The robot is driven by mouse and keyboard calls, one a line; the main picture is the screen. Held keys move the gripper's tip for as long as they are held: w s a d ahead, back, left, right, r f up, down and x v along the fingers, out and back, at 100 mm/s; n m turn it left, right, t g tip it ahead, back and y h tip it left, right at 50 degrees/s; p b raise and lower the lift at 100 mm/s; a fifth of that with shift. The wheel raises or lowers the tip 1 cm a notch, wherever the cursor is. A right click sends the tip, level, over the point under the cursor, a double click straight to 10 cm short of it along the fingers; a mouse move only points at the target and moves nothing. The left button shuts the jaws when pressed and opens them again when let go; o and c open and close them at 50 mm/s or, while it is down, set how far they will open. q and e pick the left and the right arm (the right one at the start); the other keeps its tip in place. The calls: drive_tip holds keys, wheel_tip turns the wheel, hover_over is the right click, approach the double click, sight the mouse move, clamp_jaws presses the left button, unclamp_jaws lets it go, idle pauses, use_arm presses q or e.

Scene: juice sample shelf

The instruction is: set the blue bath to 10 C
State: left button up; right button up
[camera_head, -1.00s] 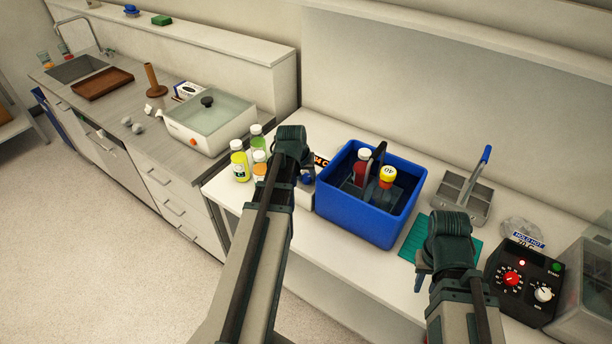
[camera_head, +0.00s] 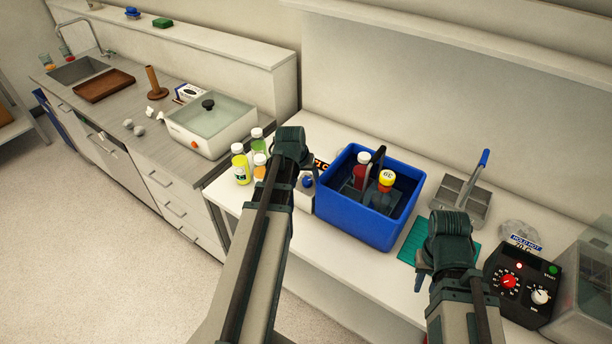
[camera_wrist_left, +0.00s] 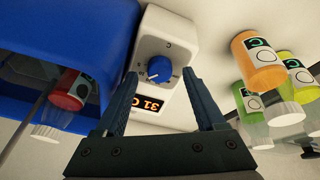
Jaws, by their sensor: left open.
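The blue bath (camera_head: 350,213) stands on the white bench with bottles in it. Its white control housing (camera_wrist_left: 179,32) carries a blue knob (camera_wrist_left: 159,68) and an orange-lit display (camera_wrist_left: 152,104). The display reads thirty-something C in the left wrist view; its second digit is unclear there, but looks like 7 in the head view. My left gripper (camera_wrist_left: 160,76) is open, with one finger on each side of the knob; contact cannot be told. In the head view my left arm partly hides the housing. My right gripper (camera_head: 421,279) hangs over the teal mat; its jaw state is unclear.
Juice bottles (camera_head: 240,168) stand left of the housing. A grey caddy (camera_head: 465,198) is behind my right arm. A black control box (camera_head: 523,282) with red and white knobs and a clear-sided container (camera_head: 590,295) are at the right. A white lidded bath (camera_head: 212,125) stands on the left counter.

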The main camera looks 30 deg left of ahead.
use_arm(q)
drive_tip(key=p+v, duration=1)
drive_tip(key=v, duration=0.2)
use_arm(e)
wheel_tip(320, 180, up, 11)
drive_tip(key=shift+r, duration=0.1)
